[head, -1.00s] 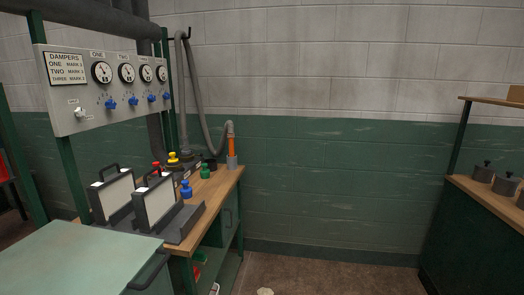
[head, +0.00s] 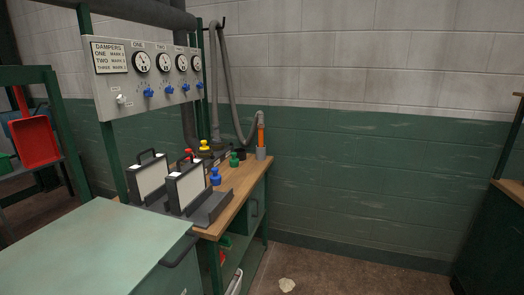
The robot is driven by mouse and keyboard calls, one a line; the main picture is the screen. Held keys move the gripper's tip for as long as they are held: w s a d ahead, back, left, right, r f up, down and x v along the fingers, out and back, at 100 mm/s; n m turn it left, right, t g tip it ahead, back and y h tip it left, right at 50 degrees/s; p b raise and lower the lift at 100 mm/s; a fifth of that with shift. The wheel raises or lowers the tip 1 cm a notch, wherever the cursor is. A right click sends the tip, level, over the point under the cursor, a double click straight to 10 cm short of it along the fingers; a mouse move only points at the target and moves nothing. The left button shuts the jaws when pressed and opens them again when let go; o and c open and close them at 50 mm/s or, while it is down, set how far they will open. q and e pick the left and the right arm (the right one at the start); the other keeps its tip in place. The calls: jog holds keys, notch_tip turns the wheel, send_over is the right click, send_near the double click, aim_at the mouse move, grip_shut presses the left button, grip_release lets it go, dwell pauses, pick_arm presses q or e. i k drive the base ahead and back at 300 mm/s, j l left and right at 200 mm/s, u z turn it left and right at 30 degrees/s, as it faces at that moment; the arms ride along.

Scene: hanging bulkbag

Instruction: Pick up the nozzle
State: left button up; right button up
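The nozzle (head: 261,136) is an orange tube standing upright in a grey holder (head: 261,154) at the far right corner of the wooden workbench. A grey hose (head: 234,90) runs from its top, looping up to a wall hook and down behind the bench. Neither of my grippers shows in the head view.
A panel (head: 150,77) with gauges and blue knobs hangs above the bench. Two framed filters (head: 187,186) and several coloured knobbed pieces sit on the wooden bench (head: 236,190). A pale green table top (head: 95,250) fills the lower left. The floor (head: 340,272) right of the bench is mostly clear, with a pale scrap (head: 287,285).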

aim_at(260, 126)
jog(key=i+l+z, duration=0.25)
jog(key=i+l, duration=0.8)
jog(key=i, duration=0.1)
